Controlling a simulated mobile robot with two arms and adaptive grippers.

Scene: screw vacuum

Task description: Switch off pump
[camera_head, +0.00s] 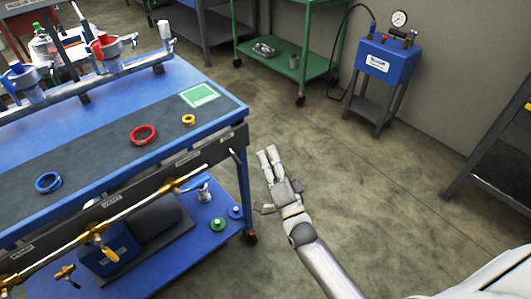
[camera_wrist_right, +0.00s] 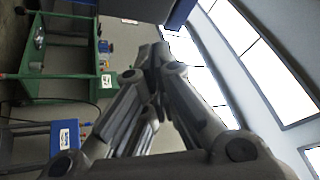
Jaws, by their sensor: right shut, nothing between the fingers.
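A blue machine with a dark cylindrical body (camera_head: 155,222), which looks like a pump, sits on the lower blue shelf (camera_head: 195,255) of the workbench at the left of the head view. I cannot make out a switch on it. A second blue box with a gauge and small red knobs (camera_head: 388,62) stands on a dark stand at the back right. My right gripper (camera_head: 268,153) is shut and empty, over the open floor right of the workbench. Its closed fingers (camera_wrist_right: 157,62) fill the middle of the wrist view. My left gripper is not in view.
The workbench top (camera_head: 110,155) carries red, yellow and blue rings. A brass pipe with valves (camera_head: 150,200) runs along its front. A green cart (camera_head: 300,60) stands at the back, and a dark table (camera_head: 495,160) at the right.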

